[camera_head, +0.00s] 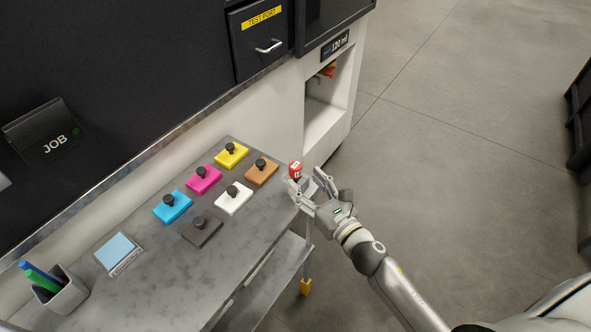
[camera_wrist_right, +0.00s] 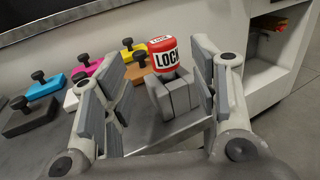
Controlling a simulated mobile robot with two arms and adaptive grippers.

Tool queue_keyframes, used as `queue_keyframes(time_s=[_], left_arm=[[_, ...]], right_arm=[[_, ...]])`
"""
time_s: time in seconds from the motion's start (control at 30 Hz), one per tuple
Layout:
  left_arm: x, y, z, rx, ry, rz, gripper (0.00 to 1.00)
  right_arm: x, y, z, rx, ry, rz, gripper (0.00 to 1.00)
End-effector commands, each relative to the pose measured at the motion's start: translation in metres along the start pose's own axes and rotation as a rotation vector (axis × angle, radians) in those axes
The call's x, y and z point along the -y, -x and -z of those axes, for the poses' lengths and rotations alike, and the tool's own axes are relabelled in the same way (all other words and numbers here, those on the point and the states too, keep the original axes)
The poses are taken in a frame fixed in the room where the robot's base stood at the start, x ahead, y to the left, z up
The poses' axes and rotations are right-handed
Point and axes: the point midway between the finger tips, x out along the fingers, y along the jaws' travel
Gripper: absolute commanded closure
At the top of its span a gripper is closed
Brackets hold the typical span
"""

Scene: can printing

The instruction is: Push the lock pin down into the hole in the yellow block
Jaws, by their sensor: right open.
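The lock pin's red-and-white head (camera_head: 295,170), marked LOCK, stands upright at the table's right corner. In the right wrist view the head (camera_wrist_right: 163,54) sits above a grey slotted piece (camera_wrist_right: 180,97); a lower shaft is not clear. My right gripper (camera_head: 306,181) is open, its fingers either side of the head with gaps showing. A yellow block (camera_head: 306,287) is low down at the foot of the post below that corner; its hole cannot be made out. Another yellow block (camera_head: 236,158), with a black knob, lies on the table. My left gripper is not in view.
Pink (camera_head: 203,180), blue (camera_head: 172,208), brown (camera_head: 262,174), white (camera_head: 234,200) and dark (camera_head: 202,231) knobbed blocks lie on the grey table (camera_head: 165,268). A pen cup (camera_head: 65,298) stands at its left. A white cabinet (camera_head: 336,128) is behind. Open floor lies to the right.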

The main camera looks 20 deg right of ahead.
Motion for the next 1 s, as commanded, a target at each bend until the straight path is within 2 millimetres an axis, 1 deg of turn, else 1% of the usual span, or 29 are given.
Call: queue_keyframes(time_s=[0.03, 0.17, 0.27, 0.47, 0.6, 0.73, 0.93, 0.97, 1.0], left_arm=[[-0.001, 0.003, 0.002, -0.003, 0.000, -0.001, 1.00], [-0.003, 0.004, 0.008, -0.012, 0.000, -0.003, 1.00], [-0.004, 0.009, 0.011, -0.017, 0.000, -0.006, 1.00], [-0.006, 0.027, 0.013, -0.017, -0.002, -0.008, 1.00], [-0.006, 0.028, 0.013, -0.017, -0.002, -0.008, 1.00], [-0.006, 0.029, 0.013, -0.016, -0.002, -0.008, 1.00], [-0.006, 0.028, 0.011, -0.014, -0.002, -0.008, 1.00], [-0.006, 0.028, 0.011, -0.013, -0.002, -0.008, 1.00], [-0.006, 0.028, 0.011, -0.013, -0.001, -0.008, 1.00]], right_arm=[[0.000, -0.006, -0.002, 0.001, -0.002, 0.000, 0.45], [0.000, -0.012, -0.001, 0.000, -0.002, 0.000, 0.45], [0.001, -0.018, -0.004, -0.001, -0.001, 0.000, 0.45], [0.005, -0.044, -0.013, 0.000, -0.003, 0.000, 0.45], [0.005, -0.059, -0.009, -0.001, -0.004, 0.001, 0.45], [0.005, -0.064, -0.008, -0.001, -0.004, 0.000, 0.45], [0.005, -0.064, -0.007, -0.001, -0.003, 0.000, 0.45], [0.005, -0.064, -0.007, -0.001, -0.003, 0.000, 0.47], [0.005, -0.064, -0.007, -0.001, -0.003, 0.000, 0.52]])
